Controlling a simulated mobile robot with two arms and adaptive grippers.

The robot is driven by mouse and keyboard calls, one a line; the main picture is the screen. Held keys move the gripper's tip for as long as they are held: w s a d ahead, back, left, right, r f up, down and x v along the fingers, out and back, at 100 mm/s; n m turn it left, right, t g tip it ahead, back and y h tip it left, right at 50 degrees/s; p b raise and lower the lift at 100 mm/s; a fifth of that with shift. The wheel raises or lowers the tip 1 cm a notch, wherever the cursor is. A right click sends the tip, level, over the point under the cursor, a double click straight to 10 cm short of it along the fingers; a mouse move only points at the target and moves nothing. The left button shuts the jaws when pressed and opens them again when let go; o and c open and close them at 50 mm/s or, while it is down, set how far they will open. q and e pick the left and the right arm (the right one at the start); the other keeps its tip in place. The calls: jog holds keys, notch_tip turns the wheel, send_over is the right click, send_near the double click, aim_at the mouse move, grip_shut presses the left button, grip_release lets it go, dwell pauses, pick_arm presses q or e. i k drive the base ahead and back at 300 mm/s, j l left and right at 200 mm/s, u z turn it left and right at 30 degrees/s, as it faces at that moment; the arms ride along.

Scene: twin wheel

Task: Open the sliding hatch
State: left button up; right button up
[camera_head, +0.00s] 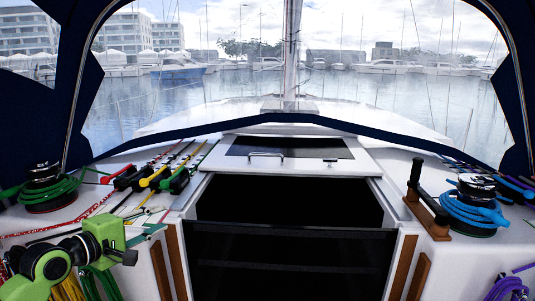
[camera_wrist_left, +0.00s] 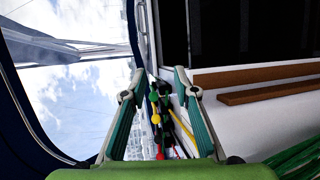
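The sliding hatch (camera_head: 330,143) is a white-framed panel with a dark window in the head view. A metal handle (camera_head: 266,155) stands on it left of centre. Below it is a dark companionway opening (camera_head: 290,200). My left gripper (camera_head: 148,235) is at lower left, beside the opening and well short of the handle. The left wrist view shows its two teal-padded fingers (camera_wrist_left: 158,80) spread apart with nothing held between them. The hatch handle cannot be made out in that view. My right gripper is not in view.
Rope clutches with coloured handles (camera_head: 150,178) and ropes lie left of the hatch. A left winch (camera_head: 45,190) with green rope and a right winch (camera_head: 470,205) with blue rope flank the opening. Air above the opening is clear.

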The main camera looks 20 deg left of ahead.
aim_at(289, 155)
jog(key=i+l, duration=0.1)
jog(key=i, duration=0.35)
jog(key=i+l, duration=0.15)
jog(key=i, duration=0.35)
jog(key=i+l, duration=0.1)
jog(key=i, duration=0.35)
